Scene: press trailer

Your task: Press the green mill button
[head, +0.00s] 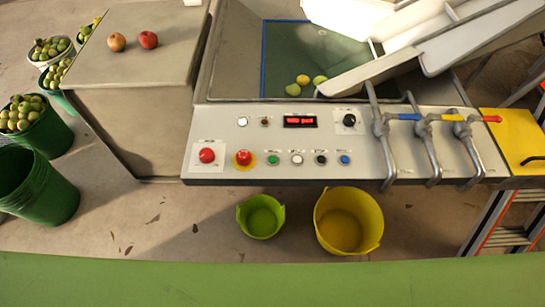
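The green mill button (273,159) is a small round green button on the grey control panel (220,127). It sits in the panel's lower row, just right of a red mushroom button on a yellow disc (243,158). To its right are a white button (297,159), a black button (320,159) and a blue button (344,159). Nothing covers the green button. Neither of my grippers shows in the head view.
Taps with blue, yellow and red handles (429,118) stick out at the panel's right. A green bucket (261,217) and a yellow bucket (347,221) stand on the floor below. A metal table (125,70) with two apples stands left. A green surface (270,282) crosses the foreground.

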